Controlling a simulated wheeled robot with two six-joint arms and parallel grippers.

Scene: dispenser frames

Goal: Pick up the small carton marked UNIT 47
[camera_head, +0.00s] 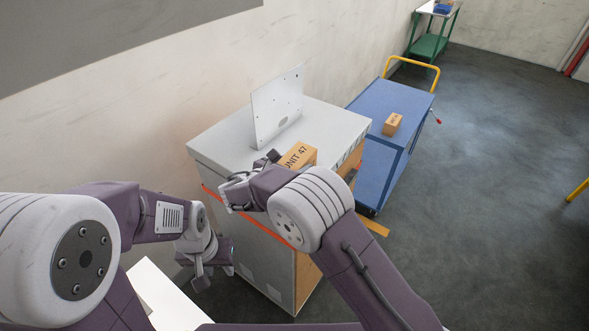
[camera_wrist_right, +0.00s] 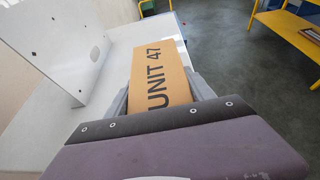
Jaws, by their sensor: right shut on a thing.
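The small orange-brown carton marked UNIT 47 (camera_head: 299,155) is at the top of the grey cabinet, near its front right side. In the right wrist view the carton (camera_wrist_right: 158,72) lies between the two grey fingers, with its black lettering facing the camera. My right gripper (camera_head: 277,160) is shut on the carton, one finger along each side. I cannot tell whether the carton touches the cabinet top. My left gripper (camera_head: 205,272) hangs low in front of the cabinet, away from the carton; its finger opening is unclear.
The grey cabinet (camera_head: 225,150) carries an upright white plate (camera_head: 278,105) behind the carton. A blue cart (camera_head: 373,103) with a yellow handle stands to the right, with another small carton (camera_head: 392,124) on it. A green stand (camera_head: 428,45) is farther back. Open floor lies right.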

